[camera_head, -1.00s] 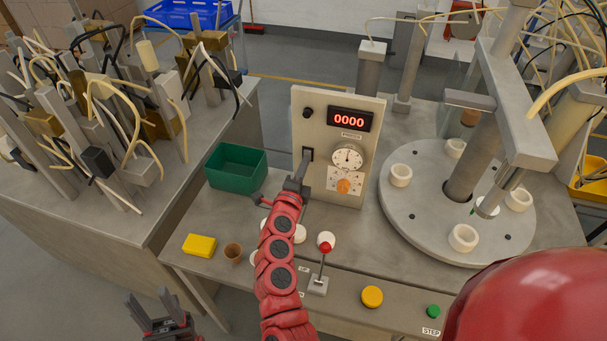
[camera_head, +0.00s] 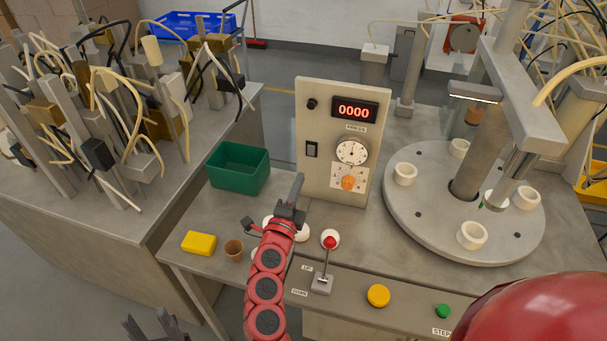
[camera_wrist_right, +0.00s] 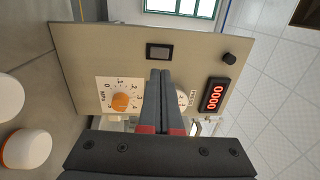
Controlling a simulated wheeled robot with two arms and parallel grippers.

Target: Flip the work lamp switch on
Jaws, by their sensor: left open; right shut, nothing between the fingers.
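The beige control panel (camera_head: 340,95) stands upright at the middle of the bench. Its black rocker switch (camera_head: 311,149) is uncovered; the switch also shows in the right wrist view (camera_wrist_right: 159,51). Its exact tilt is too small to tell. My right gripper (camera_head: 297,180) is shut and empty, in front of the panel and below the switch, apart from it. In the right wrist view its fingertips (camera_wrist_right: 160,73) point towards the switch. The lamp bar (camera_head: 475,93) over the turntable shows a bright strip along its underside. My left gripper (camera_head: 142,326) is at the bottom left, partly cut off.
The panel carries a red 0000 display (camera_head: 354,110), a dial (camera_head: 351,152) and an orange knob (camera_head: 348,183). A red-tipped lever (camera_head: 330,242), yellow button (camera_head: 378,295) and green button (camera_head: 443,311) are at the front. A green bin (camera_head: 238,168) stands left; the turntable (camera_head: 430,220) is right.

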